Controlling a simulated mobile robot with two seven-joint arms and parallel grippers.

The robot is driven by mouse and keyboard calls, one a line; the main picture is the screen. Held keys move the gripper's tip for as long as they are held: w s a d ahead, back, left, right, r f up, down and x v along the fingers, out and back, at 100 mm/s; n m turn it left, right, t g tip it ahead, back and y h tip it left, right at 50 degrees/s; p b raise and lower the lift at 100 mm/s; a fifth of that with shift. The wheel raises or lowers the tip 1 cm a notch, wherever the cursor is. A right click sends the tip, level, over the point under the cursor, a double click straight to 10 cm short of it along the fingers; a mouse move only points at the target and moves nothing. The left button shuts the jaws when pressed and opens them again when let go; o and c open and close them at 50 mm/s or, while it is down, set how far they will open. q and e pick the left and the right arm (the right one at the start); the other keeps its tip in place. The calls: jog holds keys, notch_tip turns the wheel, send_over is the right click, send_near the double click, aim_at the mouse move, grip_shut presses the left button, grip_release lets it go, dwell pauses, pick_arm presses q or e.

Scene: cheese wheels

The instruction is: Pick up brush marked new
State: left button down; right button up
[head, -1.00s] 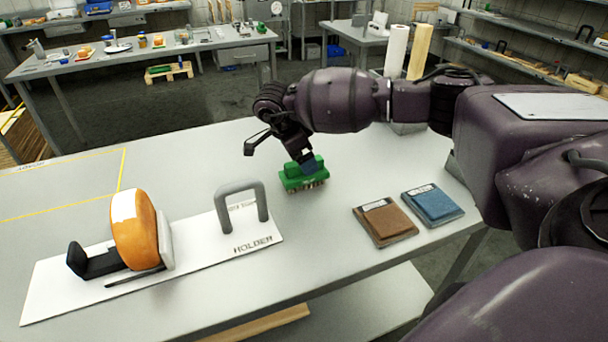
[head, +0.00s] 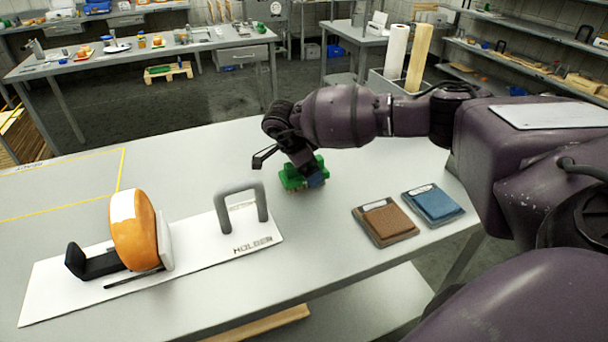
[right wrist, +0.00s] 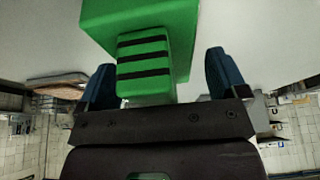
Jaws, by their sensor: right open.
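The green brush (head: 292,181) stands on the table beyond the holder board in the head view. Its green block and a handle with black stripes (right wrist: 145,65) fill the top middle of the right wrist view. No mark "new" can be read on it. My right gripper (right wrist: 160,82) is open, with one blue finger on each side of the striped handle and gaps showing between fingers and handle. In the head view, a blue fingertip of the right gripper (head: 312,178) is down beside the brush, hiding part of it. My left gripper is not in view.
A white board marked HOLDER (head: 205,252) carries a grey arch (head: 225,206) and an orange-and-white cheese wheel (head: 133,232) in a stand. Brown (head: 388,222) and blue (head: 433,203) pads lie right of the brush. The table (head: 330,250) is clear between brush and pads.

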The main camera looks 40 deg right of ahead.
jog(key=shift+f, duration=0.15)
jog(key=c, duration=1.1)
notch_tip(320, 180, up, 21)
jog(key=p, duration=0.1)
jog(key=shift+f, duration=0.2)
